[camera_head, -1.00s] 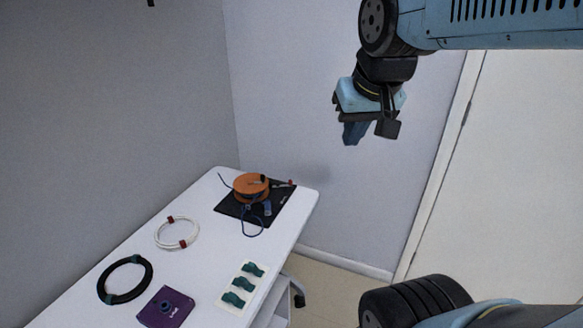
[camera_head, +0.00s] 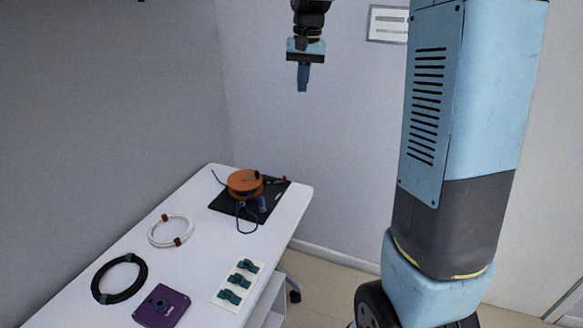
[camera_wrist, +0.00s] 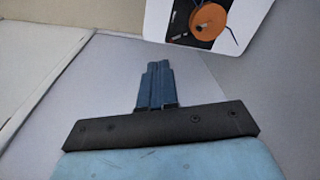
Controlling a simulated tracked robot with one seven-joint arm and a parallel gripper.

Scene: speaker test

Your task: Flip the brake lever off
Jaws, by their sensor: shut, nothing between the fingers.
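An orange cable reel (camera_head: 245,184) sits on a black mat (camera_head: 277,195) at the far end of the white table. It also shows upside down at the top of the wrist view (camera_wrist: 208,22). A dark lever-like piece with a red end (camera_head: 275,181) sticks out at the reel's right side; I cannot tell its exact position or whether it is the brake lever. A blue cable (camera_head: 247,226) hangs from the reel onto the table. My gripper (camera_head: 303,85) is shut and empty, high above and beyond the table's far end; its fingers also show in the wrist view (camera_wrist: 155,85).
On the white table (camera_head: 190,260) lie a white cable coil (camera_head: 152,238), a black cable coil (camera_head: 143,278), a purple box (camera_head: 161,306) and a white plate with green switches (camera_head: 222,298). Walls stand left and behind. The air between gripper and table is clear.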

